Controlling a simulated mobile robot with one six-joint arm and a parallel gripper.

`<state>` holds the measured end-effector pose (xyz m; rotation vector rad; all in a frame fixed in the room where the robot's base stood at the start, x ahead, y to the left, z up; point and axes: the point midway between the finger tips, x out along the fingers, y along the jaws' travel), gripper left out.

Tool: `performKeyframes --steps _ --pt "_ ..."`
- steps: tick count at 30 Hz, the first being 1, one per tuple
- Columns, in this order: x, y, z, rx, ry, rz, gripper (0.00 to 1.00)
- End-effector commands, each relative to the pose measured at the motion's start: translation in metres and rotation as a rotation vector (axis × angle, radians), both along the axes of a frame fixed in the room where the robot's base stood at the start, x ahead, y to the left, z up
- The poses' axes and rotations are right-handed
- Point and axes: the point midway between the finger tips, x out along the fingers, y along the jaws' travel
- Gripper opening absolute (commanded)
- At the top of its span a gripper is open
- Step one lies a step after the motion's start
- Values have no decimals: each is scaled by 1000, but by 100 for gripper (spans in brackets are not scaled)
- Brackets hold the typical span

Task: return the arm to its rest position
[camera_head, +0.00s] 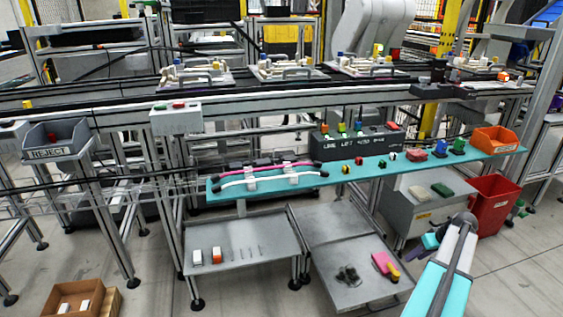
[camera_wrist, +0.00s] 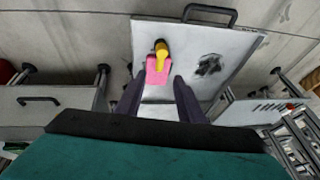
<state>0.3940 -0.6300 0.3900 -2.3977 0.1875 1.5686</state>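My gripper shows in the wrist view (camera_wrist: 156,88) with its two dark fingers spread apart and nothing visible between them. Beyond the fingertips, a pink and yellow object (camera_wrist: 158,68) lies on a pale tray (camera_wrist: 150,30). In the head view my teal and white arm reaches up from the bottom right. My gripper (camera_head: 430,241) hangs there in front of the grey cabinet, to the right of the tray with the pink object (camera_head: 382,262). The gripper is small and partly hidden in that view.
A teal shelf (camera_head: 335,178) with coloured parts runs above the trays. A red bin (camera_head: 495,203) stands right of my arm, and an orange bin (camera_head: 497,140) sits at the shelf's right end. A grey tray (camera_head: 240,262) is at the left. Floor at the lower right is clear.

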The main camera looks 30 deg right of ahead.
Motion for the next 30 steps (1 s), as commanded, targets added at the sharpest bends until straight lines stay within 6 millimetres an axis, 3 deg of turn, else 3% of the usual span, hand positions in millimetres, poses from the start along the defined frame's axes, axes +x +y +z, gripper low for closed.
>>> performKeyframes --steps 5,11,21,30 --pt "18 10 9 1 0 29 35" --pt "62 48 14 24 11 108 35" --pt "137 157 2 94 55 286 35" --pt "170 265 -11 146 123 444 35"
